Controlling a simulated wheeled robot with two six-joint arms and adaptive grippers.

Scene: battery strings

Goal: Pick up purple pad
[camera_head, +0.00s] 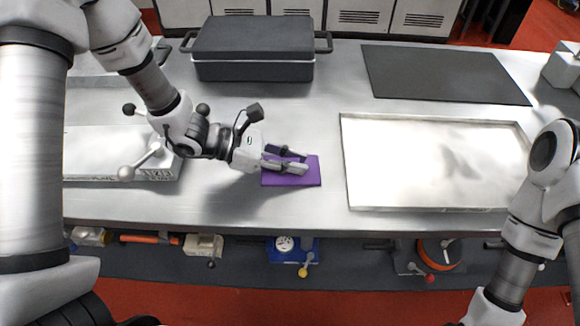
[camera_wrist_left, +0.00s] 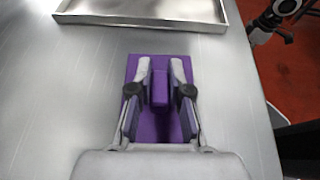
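The purple pad (camera_head: 308,179) lies flat on the metal table, left of the large tray. It also shows in the left wrist view (camera_wrist_left: 152,127), with a raised purple block on its upper side. My left gripper (camera_head: 298,162) reaches over the pad from the left. In the left wrist view its two fingertips (camera_wrist_left: 161,75) lie close against the two sides of the raised block, with no clear gap. The fingers hide part of the pad. My right arm shows at the lower right, but its gripper is out of view.
A shallow metal tray (camera_head: 348,192) lies right of the pad. A dark mat (camera_head: 445,75) lies behind it. A dark grey lidded box (camera_head: 252,50) with side handles stands at the back. Tools hang below the table's front edge (camera_head: 230,226). Bare table lies between pad and tray.

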